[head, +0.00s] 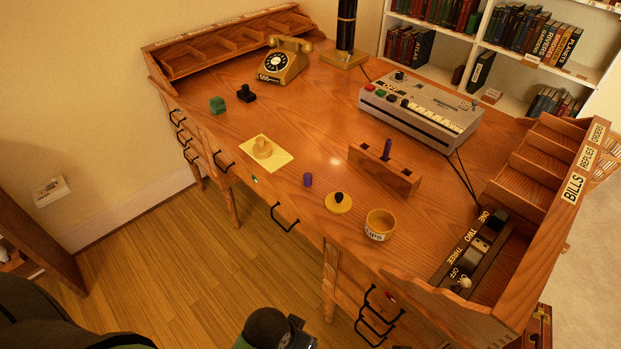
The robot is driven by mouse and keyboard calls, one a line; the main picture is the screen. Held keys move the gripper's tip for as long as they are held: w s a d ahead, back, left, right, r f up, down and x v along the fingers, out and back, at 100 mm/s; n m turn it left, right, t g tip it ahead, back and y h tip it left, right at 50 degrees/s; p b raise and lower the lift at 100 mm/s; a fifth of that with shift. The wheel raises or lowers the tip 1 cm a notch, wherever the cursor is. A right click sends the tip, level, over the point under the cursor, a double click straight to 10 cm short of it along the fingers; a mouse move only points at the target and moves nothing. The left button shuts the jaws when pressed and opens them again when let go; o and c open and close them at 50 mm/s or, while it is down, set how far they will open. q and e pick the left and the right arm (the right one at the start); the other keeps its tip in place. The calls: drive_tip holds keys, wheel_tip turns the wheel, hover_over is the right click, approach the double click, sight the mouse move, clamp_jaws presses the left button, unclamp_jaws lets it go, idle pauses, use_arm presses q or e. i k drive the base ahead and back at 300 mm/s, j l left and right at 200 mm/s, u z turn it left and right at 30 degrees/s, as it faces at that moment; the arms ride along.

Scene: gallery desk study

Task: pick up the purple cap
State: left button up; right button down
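A small purple cap (308,180), a short upright cylinder, stands on the wooden desk (335,125) near its front edge, apart from the things around it. A taller, thin purple piece (387,149) stands upright in a wooden block holder (362,159) behind and to the right of the cap. Neither of my grippers shows its fingers. Only dark parts of my own arms or body show along the bottom edge, well below the desk top.
A yellow disc with a black knob (339,203) and a labelled yellow bowl (380,225) lie right of the cap. A grey machine (420,112) and gold telephone (284,62) stand behind.

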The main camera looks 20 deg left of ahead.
sight(308, 177)
drive_tip(key=l+u, duration=0.3)
drive_tip(key=k+l+u, duration=0.3)
drive_tip(key=l+u, duration=0.3)
drive_tip(key=l, duration=0.15)
drive_tip(key=k+l+u, duration=0.3)
drive_tip(key=i, duration=0.1)
